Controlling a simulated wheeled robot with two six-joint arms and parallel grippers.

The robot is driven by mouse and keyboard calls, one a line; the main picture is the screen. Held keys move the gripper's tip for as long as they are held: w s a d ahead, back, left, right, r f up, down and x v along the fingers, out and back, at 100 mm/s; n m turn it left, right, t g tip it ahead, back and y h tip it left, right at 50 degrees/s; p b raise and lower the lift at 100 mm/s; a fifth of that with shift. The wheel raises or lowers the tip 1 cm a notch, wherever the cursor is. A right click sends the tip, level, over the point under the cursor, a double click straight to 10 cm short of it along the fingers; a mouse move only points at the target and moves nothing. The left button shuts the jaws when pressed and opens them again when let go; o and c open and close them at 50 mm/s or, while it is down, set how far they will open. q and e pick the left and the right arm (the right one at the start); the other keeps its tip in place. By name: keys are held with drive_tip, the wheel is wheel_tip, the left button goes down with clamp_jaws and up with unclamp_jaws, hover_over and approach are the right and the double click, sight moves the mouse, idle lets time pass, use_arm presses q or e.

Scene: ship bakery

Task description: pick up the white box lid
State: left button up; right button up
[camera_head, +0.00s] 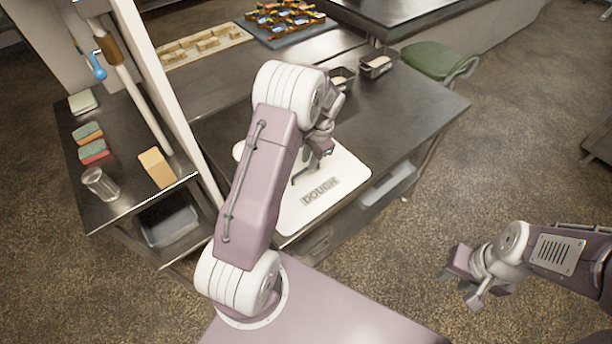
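The white box lid (347,172) lies flat on the metal counter and carries the word "DOUGH" near its front edge. A dark handle (301,174) stands on it. My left arm reaches across the lid's left part and hides some of it. My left gripper (322,150) is over the back part of the lid, close to the handle. Its fingers are small and partly hidden, so I cannot tell whether they are open or touch the handle. My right gripper (461,286) is open and empty over the floor at the right, away from the lid.
Two dark tins with pale contents (376,65) stand at the counter's back. A green stool (428,58) is beyond its right corner. The counter's right part is clear.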

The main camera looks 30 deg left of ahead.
sight(306, 169)
use_arm(q)
drive_tip(key=shift+w+a+f, duration=0.1)
drive_tip(key=shift+f, duration=0.05)
drive_tip(key=f, duration=0.3)
drive_tip(key=f+p, duration=0.1)
drive_tip(key=shift+s+a+f, duration=0.2)
drive_tip(key=shift+s+a, duration=0.2)
drive_tip(key=shift+w+a+f, duration=0.1)
drive_tip(key=shift+w+f, duration=0.05)
drive_tip(key=shift+f, duration=0.15)
clamp_jaws()
idle(0.7)
